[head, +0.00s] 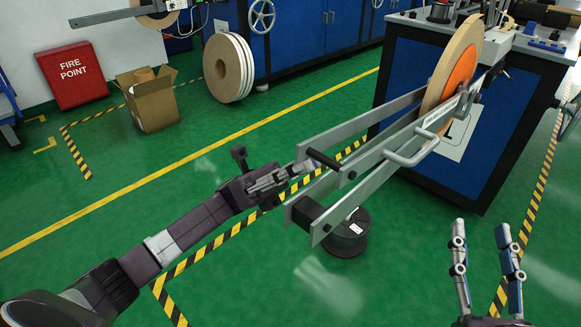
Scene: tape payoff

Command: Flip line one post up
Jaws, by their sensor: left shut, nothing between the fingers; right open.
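A long grey metal payoff frame (370,195) reaches down and left from a blue machine cabinet. It carries a large tape reel (455,75) with an orange centre. A short black bar (323,159) sits across the near end of its upper rails, and a silver loop handle (411,152) is on its side. I cannot tell which part is the line one post. My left gripper (312,166) is shut and empty, its tips close to the black bar; I cannot tell whether they touch. My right gripper (484,236) is open and empty at lower right, apart from the frame.
A black spool (345,240) stands on the green floor under the frame's end. The blue cabinet (495,130) blocks the right. A cardboard box (152,105), pale reels (228,68) and a red fire point box (72,77) stand farther back.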

